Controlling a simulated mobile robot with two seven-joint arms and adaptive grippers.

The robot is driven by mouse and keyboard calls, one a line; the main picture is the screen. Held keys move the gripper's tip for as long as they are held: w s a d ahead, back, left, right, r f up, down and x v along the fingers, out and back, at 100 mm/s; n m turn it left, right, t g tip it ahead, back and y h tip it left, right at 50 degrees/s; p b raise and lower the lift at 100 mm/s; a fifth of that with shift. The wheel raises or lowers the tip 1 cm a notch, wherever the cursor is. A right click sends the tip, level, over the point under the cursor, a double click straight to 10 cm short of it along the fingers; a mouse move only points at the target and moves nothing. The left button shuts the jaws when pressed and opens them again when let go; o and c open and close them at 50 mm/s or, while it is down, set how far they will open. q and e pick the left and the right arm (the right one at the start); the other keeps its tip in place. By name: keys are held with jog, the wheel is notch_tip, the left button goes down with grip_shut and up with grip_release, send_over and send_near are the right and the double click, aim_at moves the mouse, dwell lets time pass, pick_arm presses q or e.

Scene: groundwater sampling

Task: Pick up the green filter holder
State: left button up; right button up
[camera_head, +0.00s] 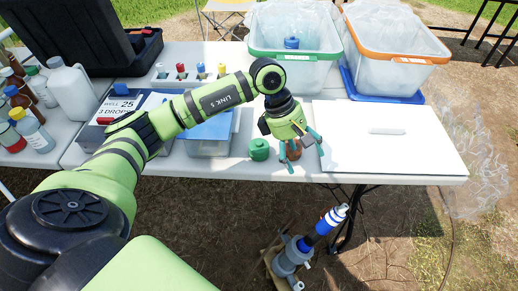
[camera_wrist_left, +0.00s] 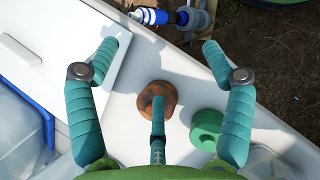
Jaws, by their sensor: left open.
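The green filter holder (camera_head: 259,149) is a short round piece standing on the white table near its front edge. In the left wrist view the green filter holder (camera_wrist_left: 205,127) is right of centre, partly hidden by my right-hand finger. A similar rust-brown round piece (camera_wrist_left: 163,93) stands beside it, partly covered by my middle finger; it also shows in the head view (camera_head: 295,150). My left gripper (camera_head: 304,160) is open and empty, with its teal fingers spread above the brown piece, to the right of the green holder in the head view. My right gripper is not in view.
A white board (camera_head: 390,155) lies right of the gripper. A blue-lidded box (camera_head: 205,145) stands left of the green holder. Green-rimmed (camera_head: 280,54) and orange-rimmed (camera_head: 420,62) bins stand behind. Bottles (camera_head: 32,130) crowd the left. A blue-and-grey pump fitting (camera_head: 310,240) is below the front edge.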

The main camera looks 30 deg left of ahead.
aim_at(258, 144)
pick_arm(q)
jog(key=a+y, duration=0.1)
jog(key=a, duration=0.3)
jog(key=a+r+y, duration=0.1)
jog(key=a+y, duration=0.1)
jog(key=a, duration=0.2)
jog(key=a+g+y, duration=0.1)
jog(key=a+y, duration=0.1)
jog(key=a, duration=0.2)
jog(key=shift+s+a+r, duration=0.15)
jog(key=shift+r, duration=0.05)
notch_tip(258, 144, down, 7)
jog(key=shift+r+p, duration=0.15)
jog(key=shift+p, duration=0.55)
jog(key=c, duration=1.3)
